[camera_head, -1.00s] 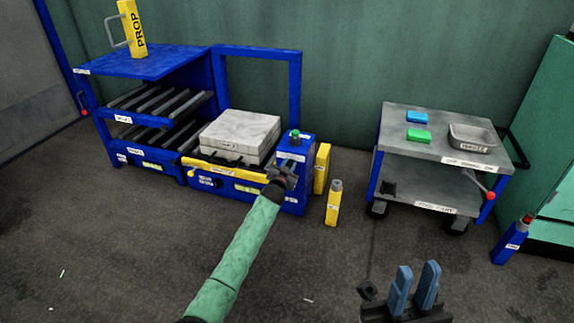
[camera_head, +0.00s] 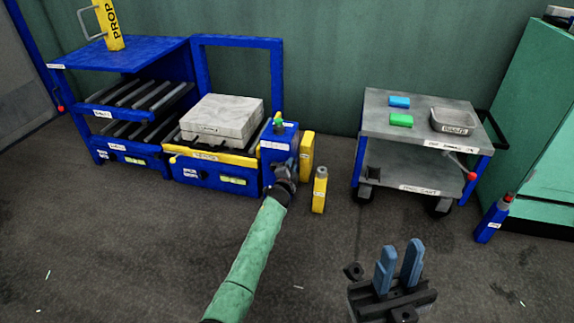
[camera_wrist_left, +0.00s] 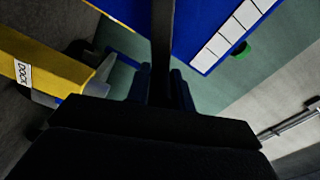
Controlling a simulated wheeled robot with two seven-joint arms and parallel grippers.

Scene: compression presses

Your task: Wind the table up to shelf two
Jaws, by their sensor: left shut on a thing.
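The lift table (camera_head: 243,160) has a yellow top edge and a blue base. It carries a thick grey slab (camera_head: 222,118) and stands low beside the blue rack. The rack's upper labelled shelf (camera_head: 102,114) and lower shelf (camera_head: 110,145) hold dark rollers. My left gripper (camera_head: 286,172) is at the front of the table's blue post (camera_head: 278,140). It is shut on the dark crank handle, seen as a bar between the fingers in the left wrist view (camera_wrist_left: 162,50). The crank is mostly hidden in the head view. My right gripper (camera_head: 400,268) is open and empty, low over the floor.
A yellow block (camera_head: 306,155) and a yellow bottle-shaped prop (camera_head: 319,190) stand right of the post. A grey cart (camera_head: 410,130) holds blue and green blocks and a tray. A yellow prop (camera_head: 113,25) stands on the rack. The front floor is clear.

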